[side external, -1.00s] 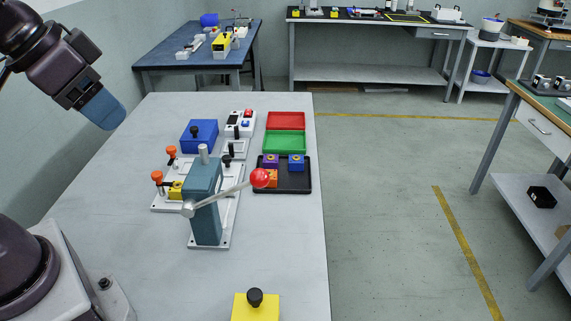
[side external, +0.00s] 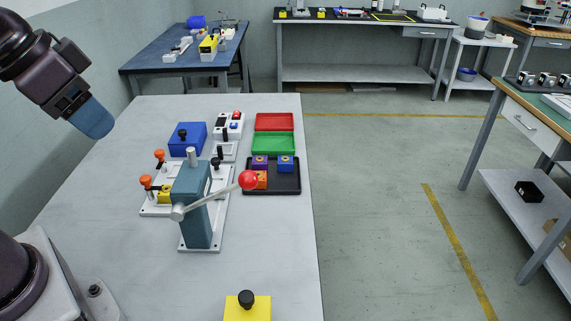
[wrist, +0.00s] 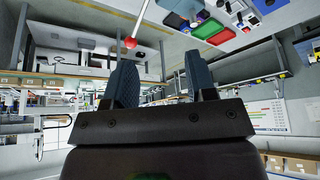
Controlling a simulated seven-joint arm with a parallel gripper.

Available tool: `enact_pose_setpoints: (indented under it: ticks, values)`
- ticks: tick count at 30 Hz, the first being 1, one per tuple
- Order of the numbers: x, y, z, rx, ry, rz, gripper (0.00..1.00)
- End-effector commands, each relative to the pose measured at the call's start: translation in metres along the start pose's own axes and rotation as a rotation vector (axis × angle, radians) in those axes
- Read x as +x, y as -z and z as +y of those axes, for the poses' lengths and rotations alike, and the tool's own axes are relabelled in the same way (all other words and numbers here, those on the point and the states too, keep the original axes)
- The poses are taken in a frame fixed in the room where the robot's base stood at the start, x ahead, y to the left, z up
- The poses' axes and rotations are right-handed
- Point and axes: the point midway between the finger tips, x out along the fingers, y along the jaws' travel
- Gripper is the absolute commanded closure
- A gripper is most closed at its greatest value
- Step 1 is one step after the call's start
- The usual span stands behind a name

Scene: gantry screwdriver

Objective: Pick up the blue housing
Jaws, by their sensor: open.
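A small blue housing (side external: 286,163) sits in the right part of a black tray (side external: 284,189) on the table, beside a purple housing (side external: 260,162) and an orange housing (side external: 260,180). A larger blue block with a black knob (side external: 187,140) lies farther back on the left. My gripper (side external: 93,119) is high at the upper left in the side external view, well away from the black tray. In the wrist view my gripper (wrist: 161,62) shows two separate blue fingers, open and empty between them.
A teal press (side external: 192,205) with a red-ball lever (side external: 248,180) stands left of the black tray, the ball close to it. Green (side external: 273,143) and red (side external: 274,122) trays lie behind. A yellow block (side external: 247,308) is at the front. The front table area is mostly clear.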

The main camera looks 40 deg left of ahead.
Motion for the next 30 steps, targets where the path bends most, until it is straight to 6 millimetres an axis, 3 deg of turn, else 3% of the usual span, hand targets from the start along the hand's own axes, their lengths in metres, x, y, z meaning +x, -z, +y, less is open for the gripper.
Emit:
enact_pose_setpoints:
  ticks: [5,14,21,30]
  values:
    - [0.031,0.012,0.001,-0.001,-0.014,-0.155,0.49]
    - [0.106,0.088,-0.009,-0.101,0.021,-0.314,0.49]
    - [0.196,0.142,-0.022,-0.240,0.124,-0.368,0.49]
    - [0.327,0.189,-0.039,-0.420,0.296,-0.313,0.49]
